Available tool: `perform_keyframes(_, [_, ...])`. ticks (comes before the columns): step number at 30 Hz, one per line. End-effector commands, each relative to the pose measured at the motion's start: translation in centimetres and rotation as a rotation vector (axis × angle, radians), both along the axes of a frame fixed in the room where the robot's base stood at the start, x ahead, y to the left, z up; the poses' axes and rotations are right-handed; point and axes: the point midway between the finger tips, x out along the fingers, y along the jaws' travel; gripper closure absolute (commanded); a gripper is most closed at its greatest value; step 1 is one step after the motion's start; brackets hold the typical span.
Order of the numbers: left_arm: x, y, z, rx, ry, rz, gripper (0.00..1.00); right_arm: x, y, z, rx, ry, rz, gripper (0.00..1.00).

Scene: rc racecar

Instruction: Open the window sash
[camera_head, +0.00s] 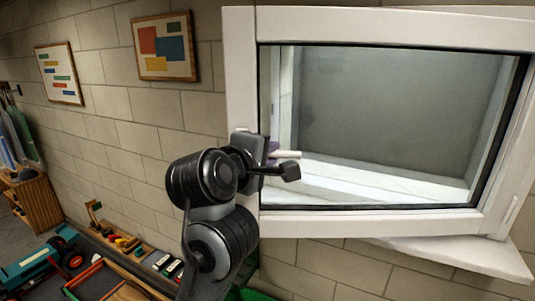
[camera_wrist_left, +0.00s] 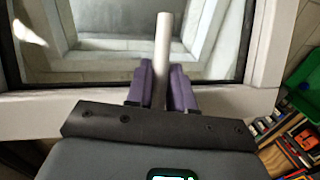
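The window sash (camera_head: 243,75) is a white frame around a glass pane, filling the right of the head view. Its lower edge overlaps the white sill, so it appears to stand out from the wall; I cannot tell how far. The white bar handle (camera_head: 286,155) is at the sash's left side, and it also shows in the left wrist view (camera_wrist_left: 163,40). My left gripper (camera_head: 272,152) is at this handle. In the left wrist view its purple fingers (camera_wrist_left: 163,88) close on both sides of the bar. My right gripper is not in view.
The white sill (camera_head: 460,256) juts out below right. A brick wall with two framed pictures (camera_head: 165,47) (camera_head: 58,74) is at left. Toys, including a teal vehicle (camera_head: 40,258), and a wooden tray (camera_head: 105,283) are at lower left. A green bin (camera_wrist_left: 306,92) is at right in the wrist view.

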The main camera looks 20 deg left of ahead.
Motion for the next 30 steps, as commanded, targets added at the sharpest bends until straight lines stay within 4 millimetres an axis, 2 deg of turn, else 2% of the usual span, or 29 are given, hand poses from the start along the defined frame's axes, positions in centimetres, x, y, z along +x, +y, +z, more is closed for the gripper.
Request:
perform_keyframes(1, [0.0, -0.1, 0.0, 0.003, -0.001, -0.002, 0.73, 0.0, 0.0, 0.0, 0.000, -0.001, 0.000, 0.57])
perform_keyframes(4, [0.0, -0.1, 0.1, 0.003, -0.001, -0.002, 0.60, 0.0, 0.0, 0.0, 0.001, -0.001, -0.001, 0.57])
perform_keyframes(13, [-0.1, 0.0, 0.1, 0.002, -0.002, 0.000, 0.60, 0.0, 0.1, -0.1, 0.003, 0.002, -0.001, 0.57])
perform_keyframes(17, [-0.8, 0.1, 0.3, 0.003, -0.005, 0.002, 0.60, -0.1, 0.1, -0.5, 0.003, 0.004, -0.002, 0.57])
perform_keyframes(20, [-2.0, 0.2, 0.4, 0.004, -0.006, 0.003, 0.60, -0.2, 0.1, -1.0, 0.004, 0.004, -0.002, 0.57])
perform_keyframes(30, [-7.6, 0.3, 1.4, 0.005, -0.006, 0.001, 0.60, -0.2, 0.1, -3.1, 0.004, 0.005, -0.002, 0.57])
